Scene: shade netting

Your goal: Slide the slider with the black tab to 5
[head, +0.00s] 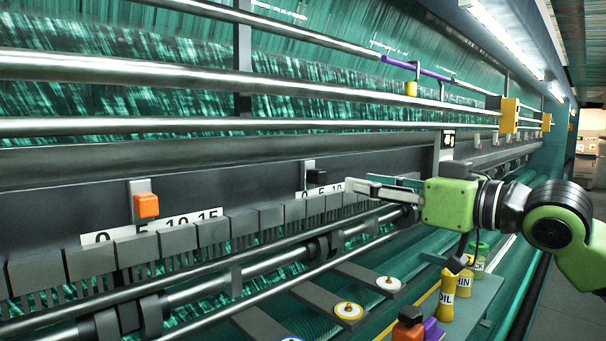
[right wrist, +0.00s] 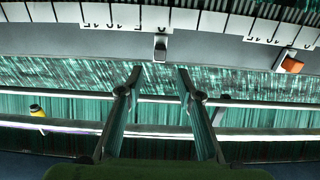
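The slider with the black tab (head: 316,177) stands on the machine's dark rail near the left end of its white number strip (head: 301,195). In the right wrist view, the black tab (right wrist: 160,47) is close to the 0 mark of an upside-down scale. My right gripper (head: 358,186) reaches in from the right, just right of the tab. In the right wrist view its two fingers (right wrist: 159,72) are apart with nothing between them, and the tab lies beyond the tips. It looks apart from the tab. My left gripper is not in view.
Another slider with an orange tab (head: 146,205) sits further left over its own strip (head: 165,226). A row of grey blocks (head: 208,232) runs below the rail. A yellow bottle (head: 447,294) and other bottles stand on a shelf below my right arm.

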